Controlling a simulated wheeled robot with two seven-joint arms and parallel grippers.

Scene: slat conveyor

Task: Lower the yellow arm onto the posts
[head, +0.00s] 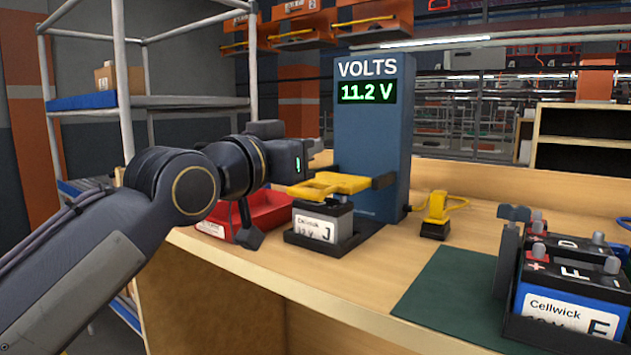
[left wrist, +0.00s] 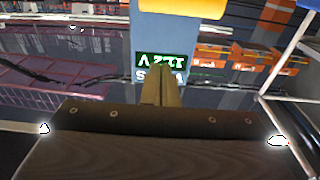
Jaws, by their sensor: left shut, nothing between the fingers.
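The yellow arm (head: 330,186) lies level across the top of the battery marked J (head: 322,222), beside the blue voltmeter column (head: 372,140). It appears to rest on the battery's posts, but the contact points are hidden. The display (head: 368,92) reads 11.2 V; it also shows upside down in the left wrist view (left wrist: 160,60). The battery sits in a black tray (head: 350,240). My left gripper (head: 314,149) is shut and empty, above and apart from the yellow arm. Its closed fingers show in the left wrist view (left wrist: 160,86). My right gripper is out of view.
A red bin (head: 270,212) stands left of the battery. A yellow handheld device (head: 437,212) with a cord stands right of the column. A green mat (head: 450,290) and batteries (head: 565,290) in a black holder are at the right. A metal shelf (head: 180,101) stands behind my left arm.

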